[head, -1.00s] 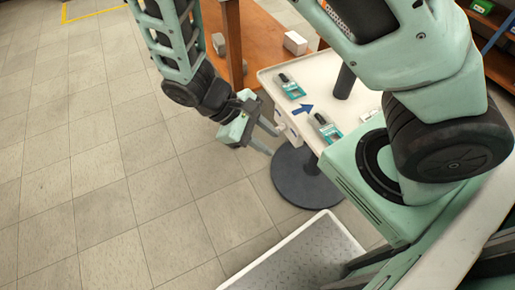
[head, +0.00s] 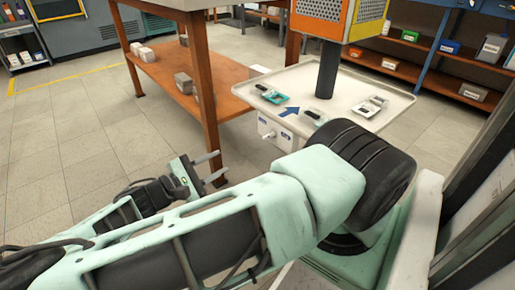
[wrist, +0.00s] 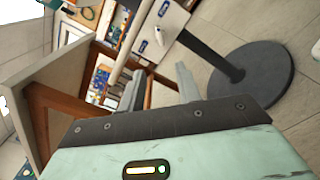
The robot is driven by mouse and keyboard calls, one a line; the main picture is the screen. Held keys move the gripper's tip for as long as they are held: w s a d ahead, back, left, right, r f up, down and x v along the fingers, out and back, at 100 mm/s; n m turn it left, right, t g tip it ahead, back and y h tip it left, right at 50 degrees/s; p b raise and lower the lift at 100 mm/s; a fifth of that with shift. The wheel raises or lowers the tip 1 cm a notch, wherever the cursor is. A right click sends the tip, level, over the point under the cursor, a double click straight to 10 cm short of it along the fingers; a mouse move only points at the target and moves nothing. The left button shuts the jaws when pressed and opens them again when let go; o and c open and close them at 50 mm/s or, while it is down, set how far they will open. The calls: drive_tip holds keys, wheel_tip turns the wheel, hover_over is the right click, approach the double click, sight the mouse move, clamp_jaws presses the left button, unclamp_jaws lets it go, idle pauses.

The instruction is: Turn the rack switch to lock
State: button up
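A white box with small blue labels (head: 284,134) is fixed under the front left edge of the white tray. A small white knob or lever (head: 267,137) sticks out from its left part; it looks like the rack switch, but its setting is too small to read. In the wrist view the box's white face (wrist: 172,30) shows at the top, tilted, with blue labels. My gripper (head: 213,164) is open and empty, left of the box and apart from it. Its two fingers also show in the wrist view (wrist: 158,88), pointing towards the box side.
The white tray (head: 385,88) on a dark pole holds several small devices and a blue arrow. A wooden table (head: 190,45) with a lower shelf of boxes stands close behind my gripper. A round dark base (wrist: 252,80) lies on the floor. Open floor lies at left.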

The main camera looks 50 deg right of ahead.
sight(266, 138)
drive_tip(key=b+x, duration=0.4)
drive_tip(key=x, duration=1.1)
drive_tip(key=shift+s+d+f+b, duration=0.15)
drive_tip(key=shift+s+d+b, duration=0.05)
drive_tip(key=shift+b, duration=0.15)
drive_tip(key=shift+x, duration=0.75)
clamp_jaws()
